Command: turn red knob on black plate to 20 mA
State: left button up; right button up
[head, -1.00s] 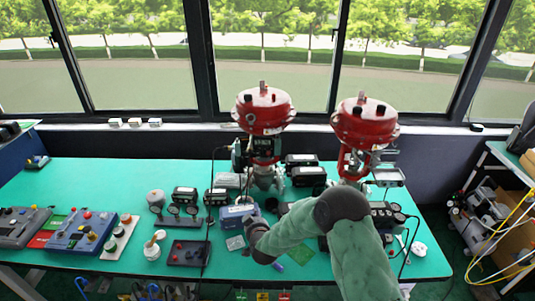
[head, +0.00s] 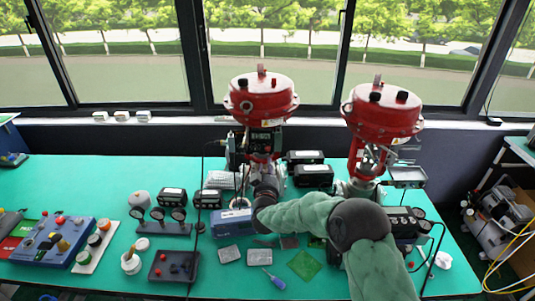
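A small black plate (head: 156,273) with small red knobs (head: 174,268) lies flat near the front edge of the table, left of centre in the head view. Its markings are too small to read. My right arm comes in from the lower right. My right gripper (head: 266,182) is up at the base of the left red-topped valve (head: 262,98), well apart from the black plate. Its fingers are small and dark against the valve, so their opening is unclear. My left gripper is not in view.
A second red-topped valve (head: 383,110) stands to the right. A blue-grey box (head: 232,222), gauges (head: 178,214) and a blue control panel (head: 52,243) are on the green table (head: 110,172). A blue-handled screwdriver (head: 276,281) lies in front.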

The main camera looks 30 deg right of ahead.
aim_at(268, 150)
jog(key=b+x, duration=0.1)
jog(key=x, duration=0.9)
jog(key=shift+b, duration=0.35)
